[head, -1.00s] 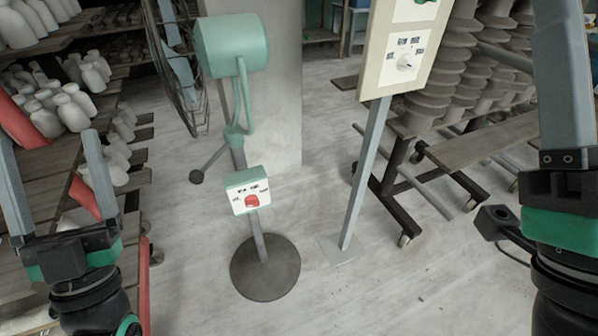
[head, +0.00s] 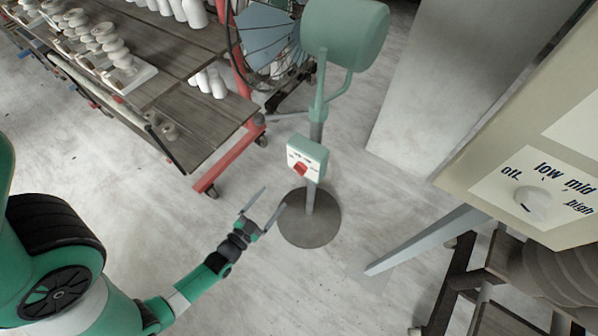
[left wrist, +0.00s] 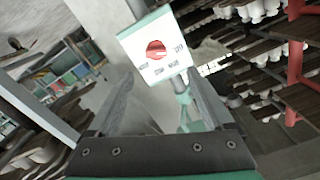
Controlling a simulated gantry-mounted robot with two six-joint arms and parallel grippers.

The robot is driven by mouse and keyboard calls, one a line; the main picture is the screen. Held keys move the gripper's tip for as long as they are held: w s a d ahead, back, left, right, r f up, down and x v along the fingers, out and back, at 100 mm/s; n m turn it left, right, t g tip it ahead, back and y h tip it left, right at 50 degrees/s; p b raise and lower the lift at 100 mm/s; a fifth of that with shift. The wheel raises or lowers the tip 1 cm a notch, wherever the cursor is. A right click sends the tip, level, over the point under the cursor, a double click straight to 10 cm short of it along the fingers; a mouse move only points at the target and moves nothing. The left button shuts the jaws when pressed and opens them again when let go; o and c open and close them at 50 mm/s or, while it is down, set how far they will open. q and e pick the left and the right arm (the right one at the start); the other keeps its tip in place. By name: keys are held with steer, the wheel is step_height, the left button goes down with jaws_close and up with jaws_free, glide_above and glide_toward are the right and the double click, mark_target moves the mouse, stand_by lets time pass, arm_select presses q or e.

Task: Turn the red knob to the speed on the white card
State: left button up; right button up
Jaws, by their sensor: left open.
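The red knob (head: 300,169) sits on the white front of a small green control box (head: 309,150) on a stand. My left gripper (head: 274,197) is open and empty, below and left of the box, apart from the knob. In the left wrist view, the red knob (left wrist: 155,49) shows above and between the open fingers (left wrist: 162,82), with the panel's labels under it, too small to read. The white card (head: 562,205) is on a board at the right, marked off, low, mid and high around a pale dial (head: 535,203). I cannot tell surely where either points.
The box's stand carries a green drum (head: 345,32) on top and has a dark round base (head: 309,218). A wooden rack (head: 190,125) with pale pottery stands at the left. A pale pillar (head: 435,80) stands behind.

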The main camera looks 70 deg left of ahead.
mark_target(297, 172)
arm_select(q)
steer(key=b+x, duration=0.1)
steer(key=x, duration=0.3)
steer(key=b+x, duration=0.1)
steer(key=x, duration=0.3)
steer(key=b+x, duration=0.1)
steer(key=x, duration=0.3)
steer(key=shift+w+d, duration=0.25)
steer(key=shift+d, duration=0.05)
steer(key=shift+c, duration=0.3)
jaws_close()
